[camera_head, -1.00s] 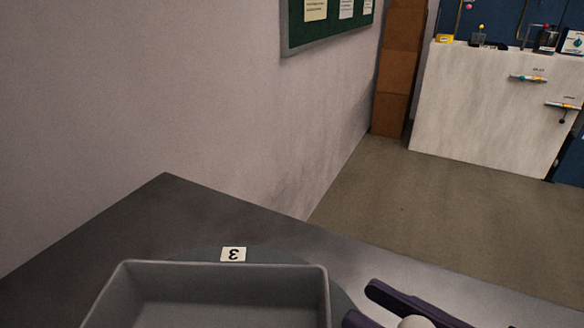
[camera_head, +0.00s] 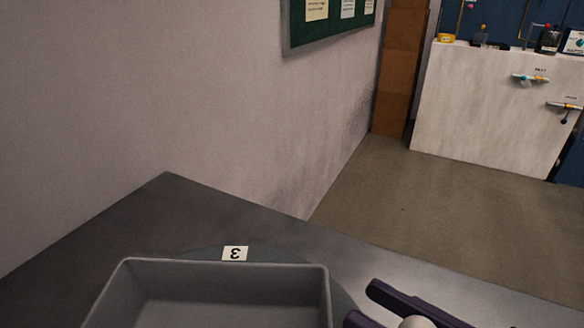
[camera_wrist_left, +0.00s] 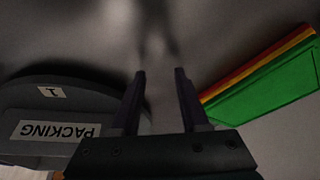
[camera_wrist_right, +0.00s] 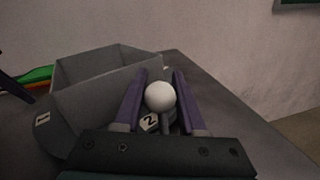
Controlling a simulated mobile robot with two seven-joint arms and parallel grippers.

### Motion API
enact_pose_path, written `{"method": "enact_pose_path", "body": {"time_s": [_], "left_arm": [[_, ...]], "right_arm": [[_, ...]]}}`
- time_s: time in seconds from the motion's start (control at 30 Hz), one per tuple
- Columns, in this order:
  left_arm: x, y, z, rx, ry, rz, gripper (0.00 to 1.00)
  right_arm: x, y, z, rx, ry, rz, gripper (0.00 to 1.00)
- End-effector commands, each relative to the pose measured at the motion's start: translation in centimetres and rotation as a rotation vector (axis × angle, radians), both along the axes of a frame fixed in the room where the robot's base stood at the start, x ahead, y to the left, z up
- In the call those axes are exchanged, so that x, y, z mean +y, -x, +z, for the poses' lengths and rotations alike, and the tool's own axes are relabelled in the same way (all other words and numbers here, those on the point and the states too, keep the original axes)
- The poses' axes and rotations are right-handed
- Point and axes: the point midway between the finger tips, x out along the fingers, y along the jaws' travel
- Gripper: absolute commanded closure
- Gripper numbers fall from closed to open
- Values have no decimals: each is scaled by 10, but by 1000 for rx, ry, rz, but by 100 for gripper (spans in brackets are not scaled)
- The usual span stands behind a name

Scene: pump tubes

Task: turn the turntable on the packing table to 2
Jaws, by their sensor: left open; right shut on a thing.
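The turntable is a dark grey disc on the packing table (camera_head: 170,205), with a grey open bin (camera_head: 225,266) on it. In the head view its far rim (camera_head: 190,255) carries label 3 (camera_head: 235,253), upside down. In the right wrist view, label 2 (camera_wrist_right: 149,122) is beside a white ball knob (camera_wrist_right: 160,96), and label 1 (camera_wrist_right: 42,119) is at the left. My right gripper (camera_head: 362,302) is shut on the knob, its purple fingers on either side. My left gripper (camera_wrist_left: 160,72) is open and empty; the rim with label 1 (camera_wrist_left: 50,92) lies left of it.
A PACKING sign (camera_wrist_left: 57,131) is at the left in the left wrist view. A green item with red and yellow edges (camera_wrist_left: 265,92) lies right of the left fingers. A wall stands behind the table. The table's far left corner is clear.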

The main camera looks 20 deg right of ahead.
Motion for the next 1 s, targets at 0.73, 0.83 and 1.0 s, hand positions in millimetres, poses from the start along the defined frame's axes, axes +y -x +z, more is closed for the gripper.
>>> {"method": "enact_pose_path", "body": {"time_s": [0.73,0.83,1.0], "left_arm": [[-3,0,0,0,10,6,55],[-3,0,0,1,12,7,55],[-3,0,1,0,11,7,55]], "right_arm": [[-7,0,-3,11,10,-15,33],[-6,0,-3,8,8,-14,31],[-5,0,-1,5,8,-12,31]]}}
